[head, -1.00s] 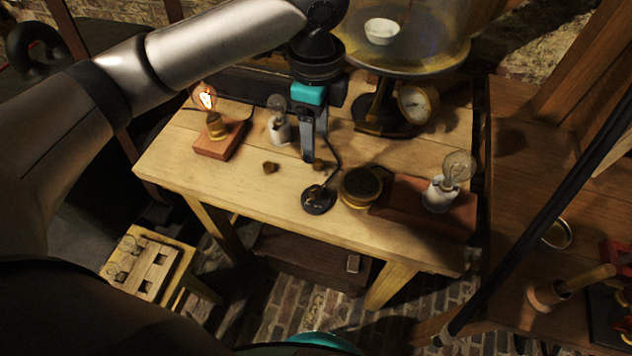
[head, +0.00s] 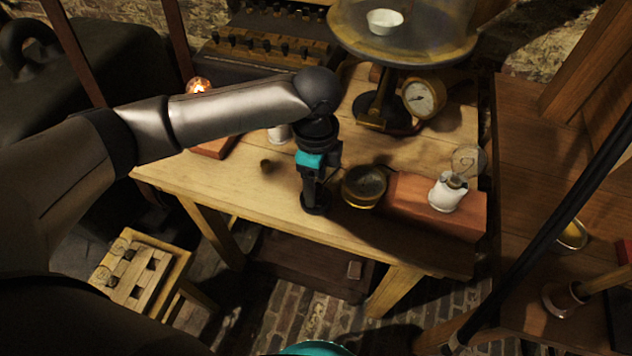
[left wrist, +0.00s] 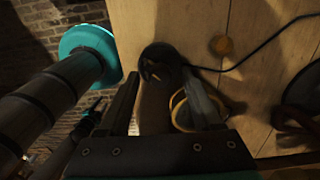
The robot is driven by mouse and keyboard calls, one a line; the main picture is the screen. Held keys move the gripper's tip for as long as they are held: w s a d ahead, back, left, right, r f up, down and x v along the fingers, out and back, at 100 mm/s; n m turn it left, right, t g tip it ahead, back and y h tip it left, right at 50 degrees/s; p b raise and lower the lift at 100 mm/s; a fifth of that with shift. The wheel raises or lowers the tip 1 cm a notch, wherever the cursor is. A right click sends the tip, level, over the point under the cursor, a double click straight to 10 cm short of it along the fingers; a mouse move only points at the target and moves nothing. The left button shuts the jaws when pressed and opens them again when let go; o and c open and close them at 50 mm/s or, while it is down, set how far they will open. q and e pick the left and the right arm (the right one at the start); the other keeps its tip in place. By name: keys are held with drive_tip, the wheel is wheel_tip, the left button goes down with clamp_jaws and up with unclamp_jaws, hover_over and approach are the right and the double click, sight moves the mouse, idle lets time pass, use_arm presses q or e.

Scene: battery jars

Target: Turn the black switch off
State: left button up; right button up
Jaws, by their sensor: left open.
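The black switch (left wrist: 160,64) has a round black base and shows in the left wrist view between my left gripper's fingertips, with a cable running off it. In the head view my left gripper (head: 313,204) points down over the switch and hides most of it. The gripper is open, its two fingers on either side of the switch. I cannot tell whether they touch it, or which way its lever points. My right gripper is not in view.
A round brass-rimmed dish (head: 364,186) stands close right of the gripper. A wooden block (head: 408,193) with a white bulb holder (head: 447,192) is further right. A lit bulb (head: 198,86) shows behind my arm. A gauge (head: 419,98) stands at the back.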

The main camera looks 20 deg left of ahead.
use_arm(q)
drive_tip(key=shift+c, duration=0.3)
clamp_jaws()
idle(0.3)
